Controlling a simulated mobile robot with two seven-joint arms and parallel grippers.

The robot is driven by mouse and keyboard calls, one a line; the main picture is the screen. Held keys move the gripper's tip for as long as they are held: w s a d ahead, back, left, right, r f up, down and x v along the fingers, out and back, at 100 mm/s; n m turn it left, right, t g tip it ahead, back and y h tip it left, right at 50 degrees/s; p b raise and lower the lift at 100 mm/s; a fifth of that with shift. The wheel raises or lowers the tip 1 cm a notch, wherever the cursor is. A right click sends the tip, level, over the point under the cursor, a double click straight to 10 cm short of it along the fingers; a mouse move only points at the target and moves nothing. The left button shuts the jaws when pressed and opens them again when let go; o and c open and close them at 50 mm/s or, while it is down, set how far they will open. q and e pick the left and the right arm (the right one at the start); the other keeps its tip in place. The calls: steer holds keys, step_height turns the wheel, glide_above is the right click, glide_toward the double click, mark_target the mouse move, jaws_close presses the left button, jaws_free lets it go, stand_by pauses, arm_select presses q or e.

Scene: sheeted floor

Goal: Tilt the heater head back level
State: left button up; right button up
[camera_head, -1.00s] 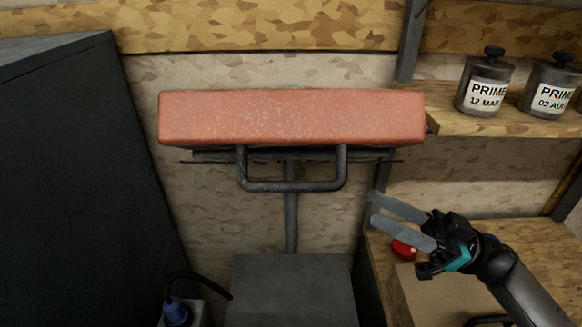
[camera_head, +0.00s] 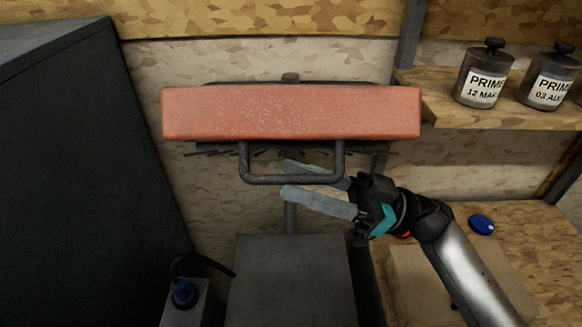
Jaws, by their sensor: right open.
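The heater head (camera_head: 290,112) is a long orange-red box on a thin grey post (camera_head: 291,217) in the middle of the head view. A dark U-shaped handle (camera_head: 262,179) hangs below its front edge. My right gripper (camera_head: 286,180) comes in from the right with its two grey fingers open. The fingers overlap the lower right part of the handle, one above and one below its bottom bar in the picture. I cannot tell whether they touch it. My left gripper is not in view.
A large dark cabinet (camera_head: 70,180) fills the left. A wooden shelf (camera_head: 500,115) with two labelled grey cans stands at the upper right. A grey box (camera_head: 290,285) is below the post, with a blue plug (camera_head: 184,294) to its left. A blue round object (camera_head: 481,224) lies on the lower right surface.

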steer(key=shift+x, duration=0.9)
steer(key=shift+c, duration=0.2)
jaws_close()
stand_by(0.7)
